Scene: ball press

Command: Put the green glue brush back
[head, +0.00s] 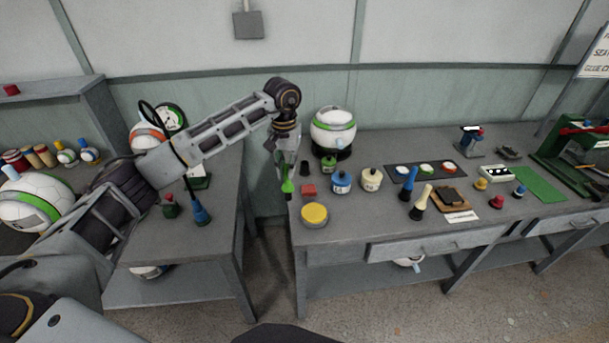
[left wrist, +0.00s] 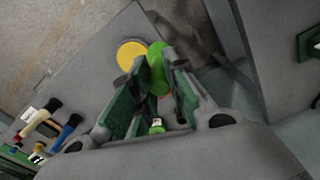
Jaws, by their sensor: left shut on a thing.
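My left gripper (head: 287,172) is shut on the green glue brush (head: 287,187) and holds it above the left end of the right-hand bench. In the left wrist view the brush (left wrist: 157,62) shows its rounded green part between the fingers (left wrist: 152,80). A green-labelled glue jar (head: 328,165) stands on the bench, right of the gripper. A small dark cup (head: 305,169) stands between them. The blue glue jar (head: 342,183) and cream glue jar (head: 372,180) stand farther right. My right gripper is not in view.
A white and green ball (head: 334,129) sits on a black stand behind the jars. A gap separates this bench from the left bench, which bears a blue funnel-shaped thing (head: 201,212).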

